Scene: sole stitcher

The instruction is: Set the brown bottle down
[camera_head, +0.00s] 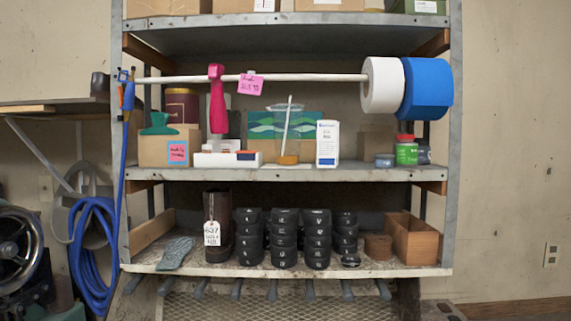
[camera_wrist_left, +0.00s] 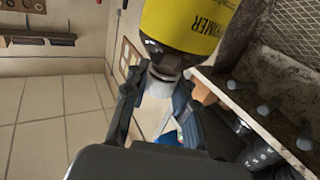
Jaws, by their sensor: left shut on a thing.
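In the left wrist view, my left gripper (camera_wrist_left: 160,82) is shut on a bottle (camera_wrist_left: 190,22) with a broad yellow label reading "PRIMER". Whether the bottle touches anything cannot be told. Neither gripper nor the bottle shows in the head view.
A metal rack stands ahead. Its middle shelf (camera_head: 310,174) has a gap between the white box (camera_head: 327,143) and green jar (camera_head: 406,150).

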